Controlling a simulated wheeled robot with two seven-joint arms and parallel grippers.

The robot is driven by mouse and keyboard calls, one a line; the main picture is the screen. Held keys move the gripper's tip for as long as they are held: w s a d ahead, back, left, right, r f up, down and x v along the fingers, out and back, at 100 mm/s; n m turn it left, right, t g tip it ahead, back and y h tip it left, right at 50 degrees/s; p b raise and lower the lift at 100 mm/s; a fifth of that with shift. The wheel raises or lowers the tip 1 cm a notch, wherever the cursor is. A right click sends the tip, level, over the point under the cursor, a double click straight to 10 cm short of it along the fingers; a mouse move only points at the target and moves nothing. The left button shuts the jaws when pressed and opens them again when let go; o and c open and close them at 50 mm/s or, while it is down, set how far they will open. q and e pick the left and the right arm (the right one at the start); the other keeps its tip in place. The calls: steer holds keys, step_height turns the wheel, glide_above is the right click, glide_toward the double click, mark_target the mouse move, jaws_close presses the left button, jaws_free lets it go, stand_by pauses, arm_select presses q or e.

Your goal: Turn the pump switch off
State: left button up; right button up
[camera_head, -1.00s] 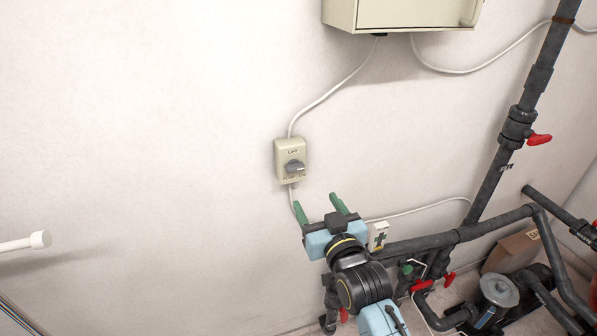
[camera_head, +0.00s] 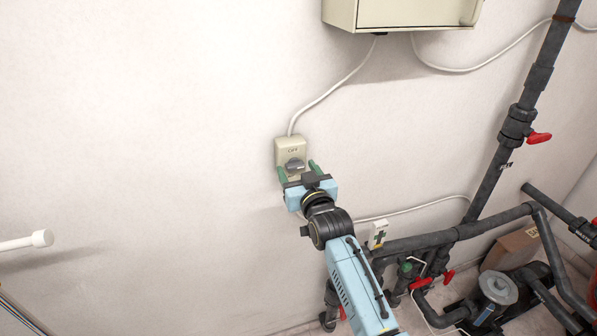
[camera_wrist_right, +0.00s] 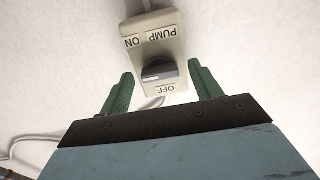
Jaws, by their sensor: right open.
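The pump switch (camera_head: 289,146) is a cream box on the wall with a grey knob (camera_head: 295,165). In the head view its OFF label is above the knob. In the right wrist view the box (camera_wrist_right: 155,30) appears upside down, with PUMP ON lettering at the top and OFF below the knob (camera_wrist_right: 159,70). The knob's bar lies roughly crosswise. My right gripper (camera_head: 297,167) is open, its green fingers on either side of the knob; these also show in the right wrist view (camera_wrist_right: 160,74). I cannot tell whether they touch it. My left gripper is out of view.
A cream cabinet (camera_head: 405,14) hangs above right, with a white cable (camera_head: 335,88) down to the switch. Dark pipes (camera_head: 505,140) with red handles (camera_head: 539,138) and a pump (camera_head: 497,290) stand at right. A white capped rod (camera_head: 25,241) is at left.

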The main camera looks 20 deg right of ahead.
steer(key=c, duration=1)
